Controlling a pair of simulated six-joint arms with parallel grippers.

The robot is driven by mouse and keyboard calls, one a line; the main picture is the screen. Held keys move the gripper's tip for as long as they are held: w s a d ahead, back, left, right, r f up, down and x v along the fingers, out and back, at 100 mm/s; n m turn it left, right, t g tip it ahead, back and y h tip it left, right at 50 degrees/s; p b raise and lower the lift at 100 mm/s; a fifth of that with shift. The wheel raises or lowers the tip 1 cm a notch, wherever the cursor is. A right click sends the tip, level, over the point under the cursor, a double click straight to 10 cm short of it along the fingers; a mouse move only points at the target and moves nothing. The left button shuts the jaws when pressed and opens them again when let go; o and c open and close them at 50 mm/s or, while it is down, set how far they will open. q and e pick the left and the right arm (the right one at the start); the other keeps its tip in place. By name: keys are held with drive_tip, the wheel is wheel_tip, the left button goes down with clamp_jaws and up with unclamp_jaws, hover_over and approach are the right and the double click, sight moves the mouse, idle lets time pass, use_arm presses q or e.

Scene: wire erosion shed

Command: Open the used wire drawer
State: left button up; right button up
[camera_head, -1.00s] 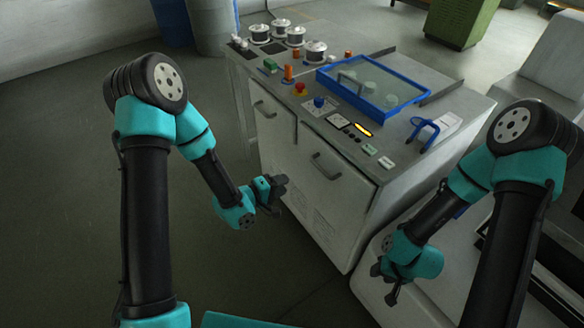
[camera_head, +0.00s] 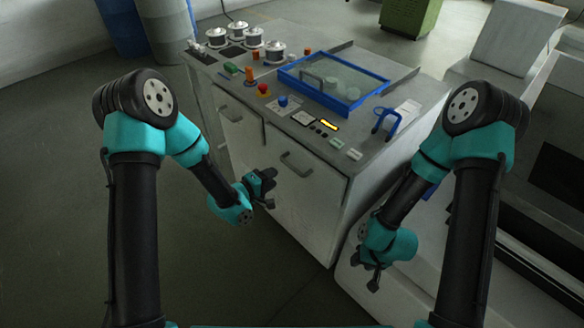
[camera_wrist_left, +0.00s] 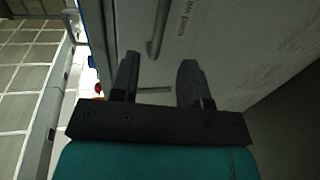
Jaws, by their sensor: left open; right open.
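A grey cabinet (camera_head: 322,203) stands ahead with two front panels, each with a bar handle. The left handle (camera_head: 230,114) is farther off, and the right handle (camera_head: 297,165) is nearer. My left gripper (camera_head: 267,189) is open and empty in front of the cabinet, low and left of the right handle and apart from it. In the left wrist view, a handle (camera_wrist_left: 157,32) shows beyond the open fingers, beside a small printed label (camera_wrist_left: 186,18) that is only partly readable. I cannot tell which panel is the used wire drawer. My right gripper (camera_head: 371,279) hangs open and empty at the cabinet's right.
The cabinet top holds several wire spools (camera_head: 239,31), buttons, a blue-framed glass lid (camera_head: 335,82) and a blue hook-shaped part (camera_head: 384,120). A pale machine body (camera_head: 345,275) stands at the right. The floor (camera_head: 60,170) at the left is clear.

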sight(292, 166)
use_arm(q)
drive_tip(key=x, duration=1)
drive_tip(key=shift+w, duration=0.1)
clamp_jaws()
